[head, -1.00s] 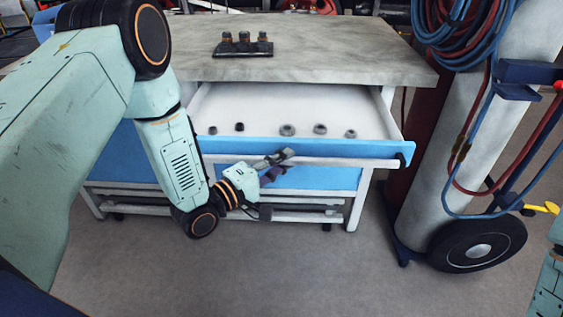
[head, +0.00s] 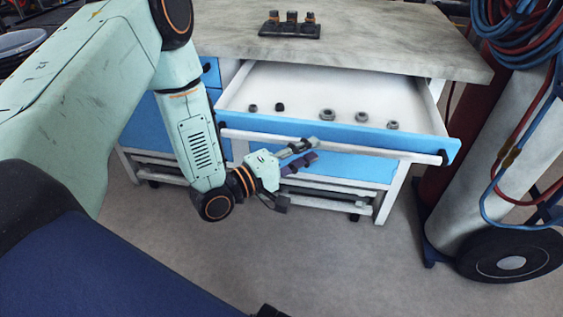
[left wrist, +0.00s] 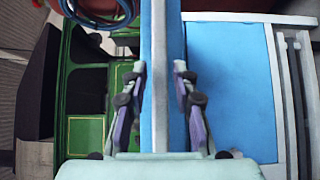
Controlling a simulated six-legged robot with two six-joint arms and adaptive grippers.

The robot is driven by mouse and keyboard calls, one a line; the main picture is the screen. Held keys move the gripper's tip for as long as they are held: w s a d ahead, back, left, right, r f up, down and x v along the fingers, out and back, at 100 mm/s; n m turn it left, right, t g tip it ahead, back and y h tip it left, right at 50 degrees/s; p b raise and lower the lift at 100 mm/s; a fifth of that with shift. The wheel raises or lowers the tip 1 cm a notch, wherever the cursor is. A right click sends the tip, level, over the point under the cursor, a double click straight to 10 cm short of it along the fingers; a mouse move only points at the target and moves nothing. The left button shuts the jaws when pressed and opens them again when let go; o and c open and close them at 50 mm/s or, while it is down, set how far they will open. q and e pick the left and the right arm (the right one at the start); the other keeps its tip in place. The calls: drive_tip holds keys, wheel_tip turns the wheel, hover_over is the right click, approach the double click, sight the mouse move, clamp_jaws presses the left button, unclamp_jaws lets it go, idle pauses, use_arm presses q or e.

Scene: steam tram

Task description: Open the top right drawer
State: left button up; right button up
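The top right drawer (head: 375,136) is pulled out, with its blue front well forward of the cabinet and its white inside showing. A pale bar handle (head: 330,145) runs along that front. My left gripper (head: 312,150) is just in front of and slightly below the handle, its two fingers apart and holding nothing. In the left wrist view, the fingers (left wrist: 160,75) stand to either side of the blue drawer front and pale bar (left wrist: 162,100), with gaps on both sides. My right gripper is not in view.
Several small nuts (head: 328,115) lie in the drawer. A dark block with fittings (head: 290,25) stands on the grey worktop (head: 390,45). A wheeled gas cylinder (head: 480,190) with hoses stands close to the right. The floor (head: 330,260) in front is clear.

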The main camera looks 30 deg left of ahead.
use_arm(q)
drive_tip(key=v, duration=0.8)
drive_tip(key=shift+s, duration=0.1)
idle(0.5)
drive_tip(key=s+f+m+g+y, duration=0.2)
drive_tip(key=s+f+m+g, duration=0.15)
drive_tip(key=f, duration=0.35)
drive_tip(key=s+f+m+g+y, duration=0.2)
drive_tip(key=f+m+g+y, duration=0.15)
drive_tip(key=f, duration=0.25)
drive_tip(key=s+f+m+g+y+p, duration=0.1)
drive_tip(key=s+f+m+g, duration=0.1)
drive_tip(key=s, duration=0.8)
drive_tip(key=s+f+m+g+y+p, duration=0.1)
drive_tip(key=s+f+g, duration=0.3)
drive_tip(key=s, duration=0.6)
drive_tip(key=m+g+y, duration=0.1)
drive_tip(key=g, duration=0.1)
drive_tip(key=shift+s+d+m+g, duration=0.2)
drive_tip(key=shift+s+m+g, duration=0.05)
drive_tip(key=shift+m+g, duration=0.15)
